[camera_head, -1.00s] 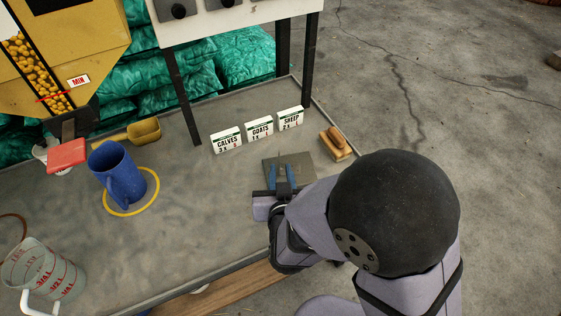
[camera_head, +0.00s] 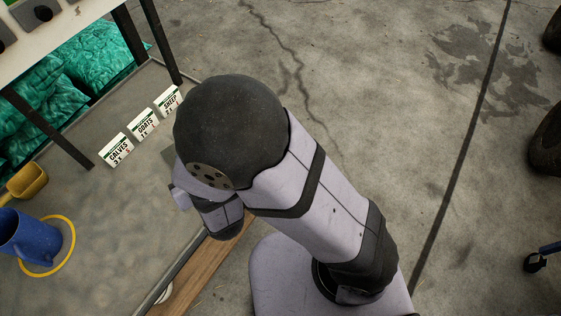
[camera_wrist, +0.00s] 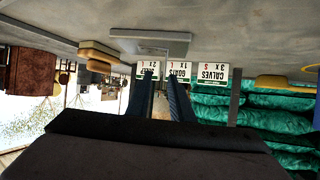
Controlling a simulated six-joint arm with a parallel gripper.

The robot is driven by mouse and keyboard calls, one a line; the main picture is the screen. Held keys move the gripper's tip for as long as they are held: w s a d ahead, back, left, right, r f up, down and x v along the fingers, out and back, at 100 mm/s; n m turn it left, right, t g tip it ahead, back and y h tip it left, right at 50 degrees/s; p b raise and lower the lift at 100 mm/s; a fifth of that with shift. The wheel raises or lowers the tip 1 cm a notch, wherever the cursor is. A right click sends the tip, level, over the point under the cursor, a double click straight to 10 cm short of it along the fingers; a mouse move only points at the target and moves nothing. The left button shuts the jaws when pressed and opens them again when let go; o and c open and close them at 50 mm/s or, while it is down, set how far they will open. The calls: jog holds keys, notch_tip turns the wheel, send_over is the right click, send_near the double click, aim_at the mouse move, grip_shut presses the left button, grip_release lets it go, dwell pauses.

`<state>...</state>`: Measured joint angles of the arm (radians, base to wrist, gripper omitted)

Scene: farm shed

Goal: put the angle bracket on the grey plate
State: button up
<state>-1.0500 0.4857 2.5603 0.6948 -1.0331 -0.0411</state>
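The grey plate (camera_wrist: 150,36) lies on the bench in the wrist view, which is upside down. A small darker grey shape (camera_wrist: 152,50) shows at its edge; I cannot tell whether it is the angle bracket. I cannot make out the bracket anywhere else. In the head view my arm hides most of the plate, leaving a sliver (camera_head: 169,158). My gripper (camera_wrist: 162,78) has its two dark blue fingers apart, with a narrow gap and nothing seen between them. It points toward the cards, apart from the plate. In the head view its fingers are hidden behind my arm.
Cards for calves (camera_head: 116,150), goats (camera_head: 143,124) and sheep (camera_head: 169,100) stand near the plate. A wooden brush (camera_wrist: 97,50) lies beside it. A blue jug (camera_head: 27,236), a yellow ring (camera_head: 72,250) and a yellow scoop (camera_head: 28,181) are at the left. Dark posts (camera_head: 48,126) stand behind.

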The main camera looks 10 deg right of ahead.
jog(key=d+g, duration=0.1)
jog(key=w+d+f+m+g, duration=0.1)
jog(key=d, duration=0.1)
jog(key=w+d+h, duration=0.1)
jog(key=d, duration=0.1)
jog(key=shift+d+f+g, duration=0.15)
jog(key=shift+f+g, duration=0.25)
jog(key=d+g, duration=0.1)
jog(key=d, duration=0.2)
jog(key=s+d+m+g+h, duration=0.1)
jog(key=d, duration=0.2)
jog(key=s+d+g, duration=0.1)
jog(key=d, duration=0.1)
jog(key=shift+d+f+g+h, duration=0.15)
jog(key=shift+d+g+h, duration=0.15)
jog(key=shift+d, duration=0.1)
jog(key=s+d+r+m+g+h, duration=0.1)
jog(key=s+d+g, duration=0.1)
jog(key=s+d, duration=0.3)
jog(key=s+d+r+m+g+h, duration=0.1)
jog(key=s+d+r+g, duration=0.1)
jog(key=s+d, duration=0.3)
jog(key=d+g, duration=0.1)
jog(key=d, duration=0.3)
jog(key=shift+s+d, duration=0.25)
jog(key=shift+d, duration=0.15)
notch_tip(320, 180, up, 22)
jog(key=p, duration=2.1)
jog(key=shift+f+p, duration=0.2)
jog(key=shift+p, duration=0.15)
